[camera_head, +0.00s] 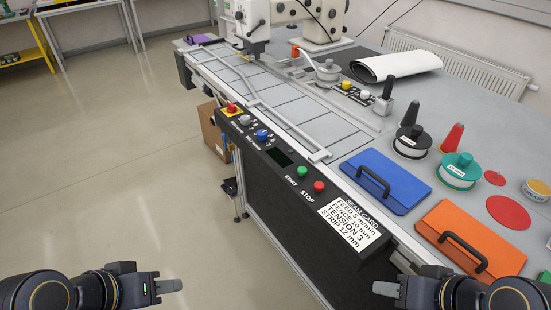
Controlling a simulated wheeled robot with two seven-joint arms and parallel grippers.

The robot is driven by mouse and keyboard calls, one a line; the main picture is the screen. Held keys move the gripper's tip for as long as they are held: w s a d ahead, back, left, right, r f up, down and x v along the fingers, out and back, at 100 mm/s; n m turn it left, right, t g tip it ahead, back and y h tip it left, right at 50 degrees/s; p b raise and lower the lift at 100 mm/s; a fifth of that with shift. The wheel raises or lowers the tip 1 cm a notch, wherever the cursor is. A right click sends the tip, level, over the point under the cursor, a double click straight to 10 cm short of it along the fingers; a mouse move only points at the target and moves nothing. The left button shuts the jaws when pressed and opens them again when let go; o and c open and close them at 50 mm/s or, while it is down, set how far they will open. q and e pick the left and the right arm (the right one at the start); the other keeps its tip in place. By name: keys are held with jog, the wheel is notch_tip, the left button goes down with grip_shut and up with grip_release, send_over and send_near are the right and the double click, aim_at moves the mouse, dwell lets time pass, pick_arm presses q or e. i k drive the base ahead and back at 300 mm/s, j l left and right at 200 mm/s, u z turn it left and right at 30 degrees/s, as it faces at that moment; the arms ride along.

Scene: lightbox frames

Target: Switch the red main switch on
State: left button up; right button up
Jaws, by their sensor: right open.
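My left gripper (168,286) is low at the bottom left, over the floor and well away from the switch. It is seen side-on, so its finger gap is hidden. My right gripper (387,289) is open at the bottom right, in front of the table and far from the switch. Neither gripper touches anything.
The panel also has grey (245,120) and blue (262,135) knobs, a green start button (302,172) and a red stop button (319,186). Blue (405,190) and orange (500,250) handled plates lie on the table. A cardboard box (213,132) stands below. The left floor is clear.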

aim_at(232, 108)
jog(key=i+j+z, duration=0.2)
jog(key=i+j, duration=0.2)
jog(key=i+j+z, duration=0.15)
jog(key=i+j, duration=0.2)
jog(key=j, duration=0.15)
jog(key=i+j+z, duration=0.2)
jog(key=j, duration=0.3)
jog(key=i, duration=0.1)
